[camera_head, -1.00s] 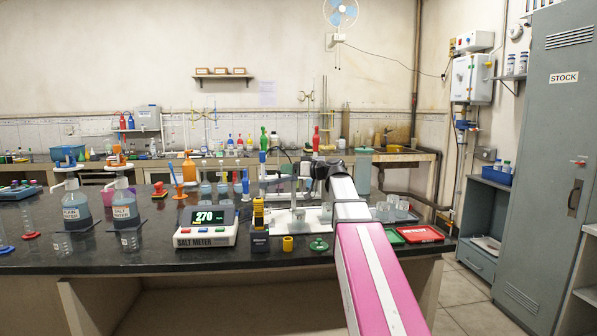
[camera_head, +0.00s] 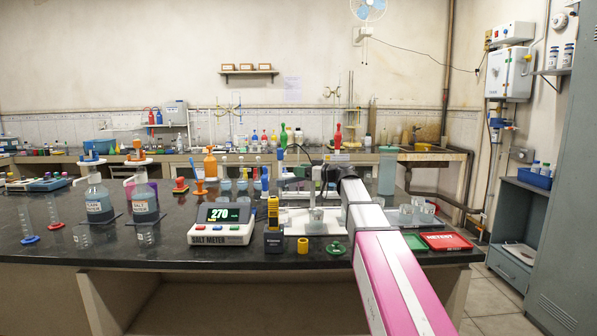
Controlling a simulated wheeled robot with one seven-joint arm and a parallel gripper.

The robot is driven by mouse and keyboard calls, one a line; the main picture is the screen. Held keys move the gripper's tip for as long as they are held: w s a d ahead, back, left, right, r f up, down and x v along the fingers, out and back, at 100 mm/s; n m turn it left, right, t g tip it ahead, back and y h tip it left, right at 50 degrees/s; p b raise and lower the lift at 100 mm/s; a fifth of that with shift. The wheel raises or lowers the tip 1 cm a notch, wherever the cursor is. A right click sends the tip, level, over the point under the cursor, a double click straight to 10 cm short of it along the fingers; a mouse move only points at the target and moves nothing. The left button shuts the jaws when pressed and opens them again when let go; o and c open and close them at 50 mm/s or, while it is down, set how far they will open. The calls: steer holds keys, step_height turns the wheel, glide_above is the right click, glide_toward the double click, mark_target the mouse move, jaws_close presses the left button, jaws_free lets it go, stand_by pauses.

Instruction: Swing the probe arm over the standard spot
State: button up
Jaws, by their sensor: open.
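The salt meter (camera_head: 221,222) reads 270 on its green display at the front of the dark bench. Right of it is a white base plate (camera_head: 294,222) with a small clear beaker (camera_head: 317,217) on it. Slim probe parts (camera_head: 291,181) rise behind the plate, partly hidden by my arm; I cannot make out the probe arm's full shape or the standard spot. My gripper (camera_head: 329,178) is at the dark far end of my pink and white arm, above the plate's right half. It is open, with its fingers small and partly hidden. I cannot tell whether it touches the probe arm.
Labelled bottles (camera_head: 145,200) stand left.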

steer(key=shift+x, duration=0.9)
jaws_close()
